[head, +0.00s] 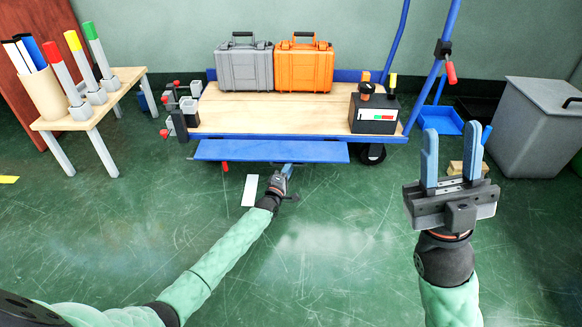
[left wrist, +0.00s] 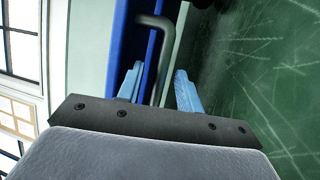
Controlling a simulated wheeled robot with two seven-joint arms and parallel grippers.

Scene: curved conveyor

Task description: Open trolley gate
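The trolley (head: 240,113) has a wooden deck with a blue frame, and its long blue gate panel (head: 270,151) lies along the front edge. My left gripper (head: 287,170) is low in front of the panel, right of its middle. In the left wrist view, a grey bent handle (left wrist: 165,60) stands out beside a blue surface (left wrist: 118,45). The handle lies between my left gripper's two blue fingers (left wrist: 160,78), with gaps visible on both sides. My right gripper (head: 451,130) is raised at the right, open and empty, away from the trolley.
A grey case (head: 245,68), an orange case (head: 304,67) and a black box (head: 374,114) stand on the trolley. A table (head: 110,92) with coloured markers is at the left. A grey bin (head: 535,125) stands at the right. The floor in front is mostly clear.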

